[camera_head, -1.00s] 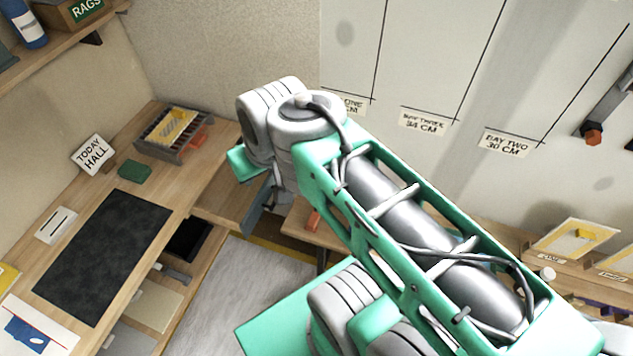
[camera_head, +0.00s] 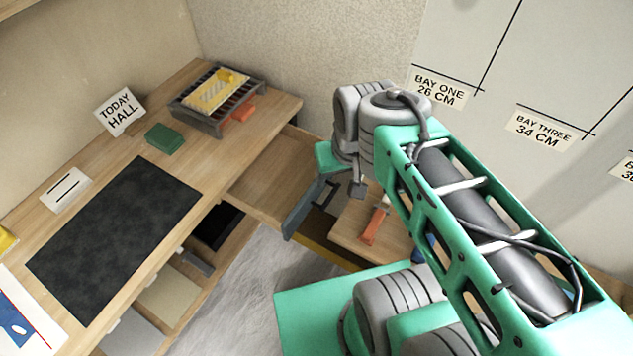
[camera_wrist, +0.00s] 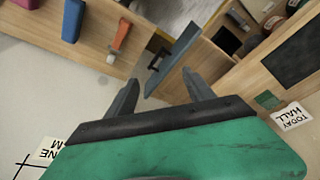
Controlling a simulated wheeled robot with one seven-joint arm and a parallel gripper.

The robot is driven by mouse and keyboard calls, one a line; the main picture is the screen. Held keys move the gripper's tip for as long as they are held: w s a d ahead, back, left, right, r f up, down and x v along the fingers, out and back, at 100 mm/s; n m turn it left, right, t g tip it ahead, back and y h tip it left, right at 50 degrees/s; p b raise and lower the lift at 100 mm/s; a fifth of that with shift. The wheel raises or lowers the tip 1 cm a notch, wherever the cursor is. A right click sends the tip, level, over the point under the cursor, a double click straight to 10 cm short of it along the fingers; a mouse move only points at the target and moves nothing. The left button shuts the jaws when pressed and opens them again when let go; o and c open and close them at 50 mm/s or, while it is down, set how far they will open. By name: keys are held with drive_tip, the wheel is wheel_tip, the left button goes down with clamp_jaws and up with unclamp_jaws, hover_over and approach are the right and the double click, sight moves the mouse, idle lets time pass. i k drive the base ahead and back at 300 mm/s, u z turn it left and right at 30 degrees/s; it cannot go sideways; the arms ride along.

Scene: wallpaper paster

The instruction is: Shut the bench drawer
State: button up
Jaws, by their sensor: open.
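The bench drawer (camera_head: 262,190) sticks out from under the worktop at the bench's far end. Its blue-grey front (camera_head: 306,207) faces right, towards my arm. In the wrist view the drawer front (camera_wrist: 174,58) stands just beyond my fingertips. My gripper (camera_head: 357,188) is just right of the drawer front in the head view, partly hidden by my wrist. In the wrist view my gripper (camera_wrist: 162,92) is open, with its two fingers apart and nothing held between them. I cannot tell whether a finger touches the front.
The bench top (camera_head: 225,150) carries a dark mat (camera_head: 115,235), a grey rack (camera_head: 215,100), a green block (camera_head: 165,138) and a sign (camera_head: 119,111). A low wooden surface (camera_head: 350,235) with an orange-handled tool (camera_head: 375,225) lies beyond the drawer. Pale floor (camera_head: 245,290) shows below.

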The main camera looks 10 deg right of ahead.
sight(279, 189)
drive_tip(key=k, duration=1.2)
drive_tip(key=u, duration=0.95)
drive_tip(key=i, duration=1.45)
drive_tip(key=z, duration=0.7)
